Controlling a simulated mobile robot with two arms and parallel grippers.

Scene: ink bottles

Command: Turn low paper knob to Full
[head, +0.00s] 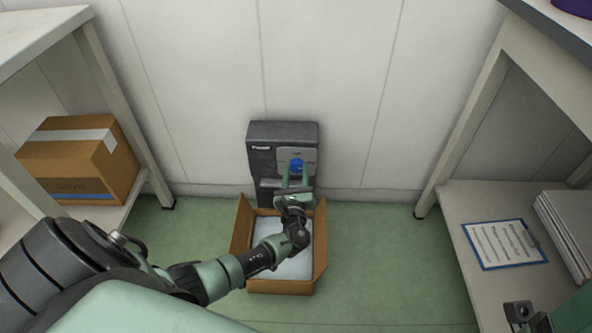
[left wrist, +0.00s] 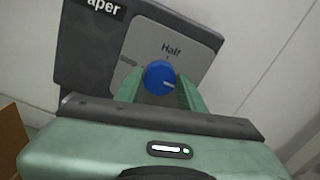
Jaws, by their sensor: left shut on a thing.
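The dark grey paper unit (head: 262,165) stands on the floor against the back wall. Its light grey dial plate (left wrist: 190,45) carries the word "Half" above the blue knob (left wrist: 158,77). In the left wrist view, the knob's white mark points right and slightly down, away from "Half". The knob also shows in the head view (head: 296,164). My left gripper (left wrist: 160,92) is shut on the knob, one green finger on each side. No "Full" label is readable. Part of my right gripper (head: 520,313) shows at the lower right; its fingers cannot be made out.
An open cardboard box (head: 320,250) with white contents sits on the green floor before the unit, under my left arm. Shelving flanks both sides, with a closed carton (head: 80,160) at left and a clipboard (head: 503,244) at right. Floor beside the box is clear.

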